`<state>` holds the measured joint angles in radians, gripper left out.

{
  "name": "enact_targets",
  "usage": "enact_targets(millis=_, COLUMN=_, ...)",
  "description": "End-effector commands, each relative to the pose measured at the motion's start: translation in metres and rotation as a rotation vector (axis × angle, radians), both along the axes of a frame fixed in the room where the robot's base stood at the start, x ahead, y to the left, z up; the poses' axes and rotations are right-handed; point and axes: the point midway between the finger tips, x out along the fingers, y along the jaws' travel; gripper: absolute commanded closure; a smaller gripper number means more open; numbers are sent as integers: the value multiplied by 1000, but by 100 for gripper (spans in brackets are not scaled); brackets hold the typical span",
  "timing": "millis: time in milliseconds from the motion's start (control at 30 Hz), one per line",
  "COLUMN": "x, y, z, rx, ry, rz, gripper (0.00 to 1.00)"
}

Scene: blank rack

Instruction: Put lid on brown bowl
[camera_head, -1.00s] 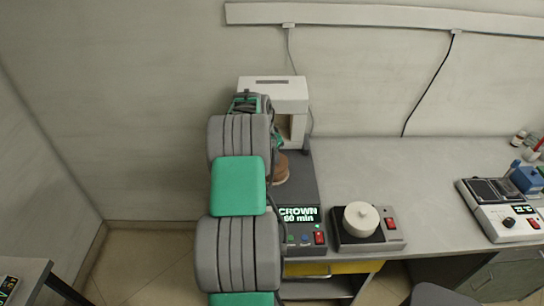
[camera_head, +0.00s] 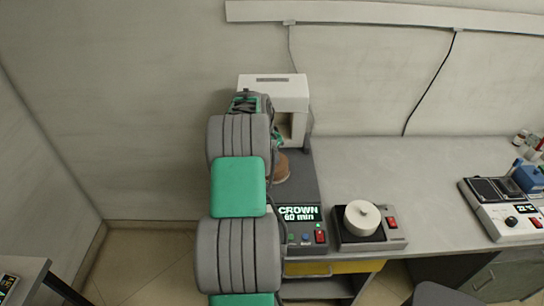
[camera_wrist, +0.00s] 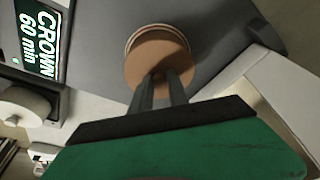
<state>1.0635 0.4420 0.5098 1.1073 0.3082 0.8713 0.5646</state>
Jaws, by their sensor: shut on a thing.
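The brown bowl (camera_head: 282,168) stands on the dark plate of the machine with the CROWN display, partly hidden behind my arm in the head view. In the wrist view a round brown lid (camera_wrist: 157,66) lies over the bowl (camera_wrist: 150,33), whose rim shows as a thin edge along the lid's far side. My gripper (camera_wrist: 165,78) has its two dark fingers close together at the lid's near middle, shut on what looks like its knob. I cannot tell whether the lid is fully seated. The fingertips are hidden by my arm in the head view.
The CROWN machine (camera_head: 300,213) has a tall white housing (camera_head: 275,90) behind the bowl. A white lidded pot (camera_head: 362,217) stands on a small hot plate (camera_head: 392,240) to the right. Another device (camera_head: 505,222) is at the far right. The bench between is clear.

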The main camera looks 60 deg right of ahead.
Motion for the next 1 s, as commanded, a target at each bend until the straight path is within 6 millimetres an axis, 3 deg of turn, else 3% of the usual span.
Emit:
enact_targets(millis=900, x=0, y=0, z=-2, rx=0, ry=0, rz=0, gripper=100)
enact_targets(millis=933, x=0, y=0, z=-2, rx=0, ry=0, rz=0, gripper=79)
enact_targets(millis=1000, x=0, y=0, z=-2, rx=0, ry=0, rz=0, gripper=73)
